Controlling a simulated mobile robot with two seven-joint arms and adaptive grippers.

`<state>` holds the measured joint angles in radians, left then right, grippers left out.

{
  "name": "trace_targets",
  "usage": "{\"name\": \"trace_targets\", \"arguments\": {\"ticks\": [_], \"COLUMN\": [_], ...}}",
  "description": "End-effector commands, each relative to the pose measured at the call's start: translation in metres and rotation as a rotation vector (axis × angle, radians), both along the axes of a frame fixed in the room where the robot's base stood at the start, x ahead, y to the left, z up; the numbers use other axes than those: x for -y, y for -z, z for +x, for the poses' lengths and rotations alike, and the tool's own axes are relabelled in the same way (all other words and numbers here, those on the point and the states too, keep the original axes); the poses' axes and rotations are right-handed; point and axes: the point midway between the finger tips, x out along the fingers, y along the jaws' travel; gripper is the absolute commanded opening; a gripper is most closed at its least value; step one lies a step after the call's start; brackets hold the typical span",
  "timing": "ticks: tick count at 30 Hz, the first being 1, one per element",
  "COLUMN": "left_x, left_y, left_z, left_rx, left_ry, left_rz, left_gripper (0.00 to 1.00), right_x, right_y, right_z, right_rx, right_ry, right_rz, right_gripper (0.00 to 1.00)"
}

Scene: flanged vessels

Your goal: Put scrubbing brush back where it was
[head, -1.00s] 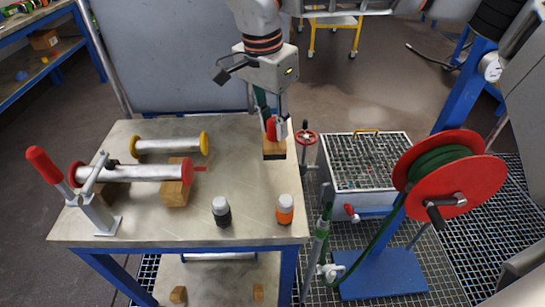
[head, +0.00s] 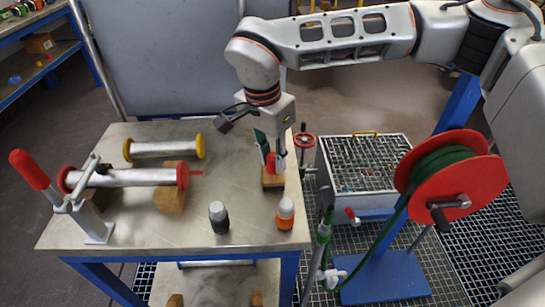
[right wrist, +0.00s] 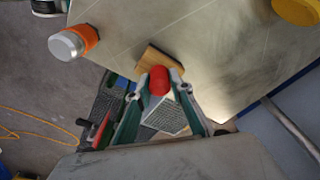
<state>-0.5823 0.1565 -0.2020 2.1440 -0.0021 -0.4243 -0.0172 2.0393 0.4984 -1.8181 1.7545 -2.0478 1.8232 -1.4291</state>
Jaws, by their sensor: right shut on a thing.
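The scrubbing brush, a wooden block (head: 271,182) with a red grip (head: 271,163) and a dark underside, is at the right edge of the steel-topped table (head: 237,165). My right gripper (head: 274,168) points down and is shut on the red grip. In the right wrist view the red grip (right wrist: 158,80) sits between the green-backed fingers, with the wooden block (right wrist: 158,66) beyond it. I cannot tell whether the bristles touch the tabletop. My left gripper is out of view.
An orange bottle (head: 285,214) and a black bottle (head: 219,217) stand in front of the brush. Flanged pipes, one red-ended (head: 130,178) and one yellow-ended (head: 165,149), lie left, near a red-handled clamp (head: 88,205). A hose reel (head: 445,177) stands right.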

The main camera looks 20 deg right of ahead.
Motion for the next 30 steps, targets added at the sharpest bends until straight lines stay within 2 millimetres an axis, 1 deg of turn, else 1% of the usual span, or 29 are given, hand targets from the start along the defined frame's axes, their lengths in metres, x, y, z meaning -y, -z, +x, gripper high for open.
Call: {"name": "trace_targets", "arguments": {"ticks": [4,5,6,16,19,23,26,30], "left_x": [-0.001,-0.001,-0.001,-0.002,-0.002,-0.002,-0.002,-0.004], "left_y": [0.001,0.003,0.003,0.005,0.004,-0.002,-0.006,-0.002], "left_z": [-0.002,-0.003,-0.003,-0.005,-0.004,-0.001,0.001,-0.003], "left_rx": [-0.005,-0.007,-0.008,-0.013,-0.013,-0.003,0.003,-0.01], "left_ry": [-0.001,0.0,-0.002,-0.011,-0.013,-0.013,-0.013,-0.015], "left_rz": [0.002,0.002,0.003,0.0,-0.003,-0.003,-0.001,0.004], "left_gripper": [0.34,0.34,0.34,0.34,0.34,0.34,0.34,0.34], "right_x": [0.0,0.0,0.0,0.0,0.0,-0.003,-0.005,-0.009], "right_y": [0.003,0.003,0.003,0.002,-0.003,-0.023,-0.044,-0.074], "right_z": [0.0,0.0,0.0,0.0,0.0,-0.001,-0.001,-0.003], "right_rx": [0.0,0.0,-0.001,-0.001,0.001,0.005,0.009,0.008], "right_ry": [0.0,0.0,0.0,0.0,0.001,0.001,0.0,0.0], "right_rz": [0.0,0.0,0.0,0.0,-0.001,-0.001,0.0,0.0], "right_gripper": [0.01,0.29,0.38,0.38,0.38,0.38,0.38,0.38]}}
